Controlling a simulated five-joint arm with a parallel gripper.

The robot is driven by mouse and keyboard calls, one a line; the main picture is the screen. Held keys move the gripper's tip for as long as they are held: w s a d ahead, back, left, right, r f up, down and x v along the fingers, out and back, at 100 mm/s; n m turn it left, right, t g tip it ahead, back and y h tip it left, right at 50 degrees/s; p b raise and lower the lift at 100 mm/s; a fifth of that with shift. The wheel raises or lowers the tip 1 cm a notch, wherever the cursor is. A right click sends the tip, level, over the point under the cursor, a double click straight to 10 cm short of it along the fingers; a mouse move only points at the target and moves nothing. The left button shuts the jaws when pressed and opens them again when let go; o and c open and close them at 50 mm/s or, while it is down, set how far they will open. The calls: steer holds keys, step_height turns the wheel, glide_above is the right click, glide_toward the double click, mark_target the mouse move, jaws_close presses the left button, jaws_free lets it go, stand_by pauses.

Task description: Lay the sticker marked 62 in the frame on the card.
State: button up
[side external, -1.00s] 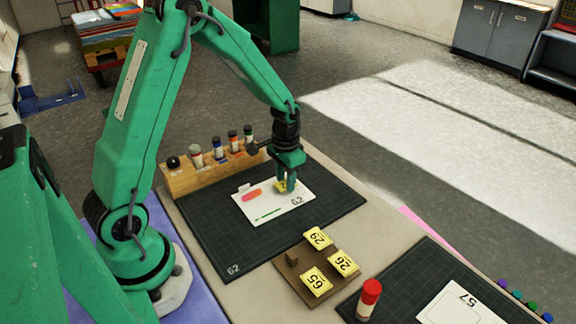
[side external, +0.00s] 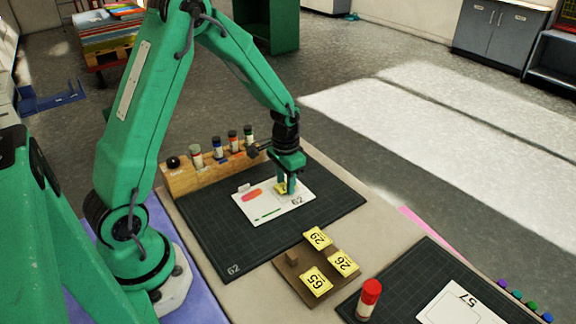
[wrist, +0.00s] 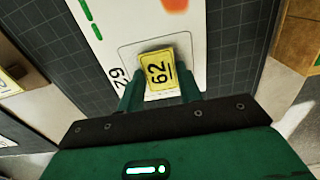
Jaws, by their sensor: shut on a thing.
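The yellow sticker marked 62 (wrist: 157,70) is between the fingers of my gripper (wrist: 160,92) in the wrist view. My gripper (side external: 287,190) is shut on it, low over the right part of the white card (side external: 252,212). The sticker shows only partly in the side view (side external: 280,188). In the wrist view the card (wrist: 120,22) has a thin outlined frame (wrist: 122,50), with 62 printed beside it. The sticker is over this frame; I cannot tell whether it touches the card.
A brown board (side external: 293,273) holds yellow stickers marked 29 (side external: 318,238), 26 (side external: 344,262) and 65 (side external: 316,281). A wooden rack (side external: 183,181) with several bottles stands behind the dark mat (side external: 215,240). A red-capped bottle (side external: 368,299) stands near another card marked 57 (side external: 455,309).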

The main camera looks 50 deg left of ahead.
steer(key=o, duration=0.8)
steer(key=shift+r, duration=0.15)
steer(key=shift+r, duration=3.35)
